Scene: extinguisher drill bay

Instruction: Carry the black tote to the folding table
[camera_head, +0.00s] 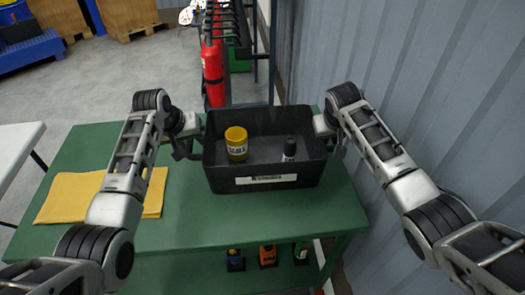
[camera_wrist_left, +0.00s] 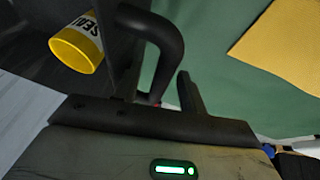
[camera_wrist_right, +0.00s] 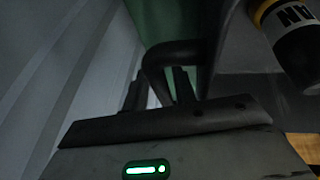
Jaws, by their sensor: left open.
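The black tote (camera_head: 225,183) stands on a green workbench (camera_head: 180,215), with a pale label on its front wall. It holds a yellow can (camera_head: 236,144) and a dark bottle with a white label (camera_head: 289,149). My left gripper (camera_head: 188,150) is open at the tote's left handle (camera_wrist_left: 172,45), beside its arch. My right gripper (camera_head: 335,143) is at the right handle (camera_wrist_right: 165,55); its fingers stand on either side of the handle, but contact is unclear. A white table (camera_head: 15,150), apparently the folding table, shows at the left edge.
A folded yellow cloth (camera_head: 75,197) lies on the bench's left. A red extinguisher (camera_head: 213,75) hangs on a rack behind the tote. A corrugated wall (camera_head: 400,60) stands close on the right. Small items, including an orange one (camera_head: 267,255), sit below.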

